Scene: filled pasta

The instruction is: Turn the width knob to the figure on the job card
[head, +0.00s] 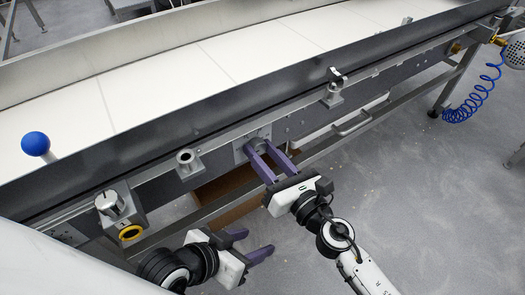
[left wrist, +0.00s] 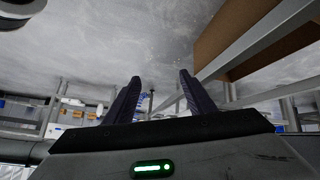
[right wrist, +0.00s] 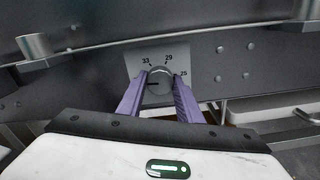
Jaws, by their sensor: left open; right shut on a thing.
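The width knob (right wrist: 159,74) is a round grey knob on a light plate (right wrist: 137,62) on the conveyor's side. The plate carries the figures 33, 29 and 25 around the knob. A short dark mark shows at the knob's left side, below the 33. My right gripper (right wrist: 160,88) is shut on the knob, one purple finger on each side. In the head view the knob (head: 262,144) is partly hidden by the right fingers (head: 267,153). My left gripper (head: 256,242) is open and empty, low in front of the conveyor; its fingers also show in the left wrist view (left wrist: 154,92). I cannot make out a job card.
The white conveyor belt (head: 150,85) runs behind a dark side rail. A blue ball-ended lever (head: 36,144), a yellow-ringed fitting (head: 131,233) and clamp posts (head: 188,162) stick out along the front. A brown box (head: 232,207) sits below.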

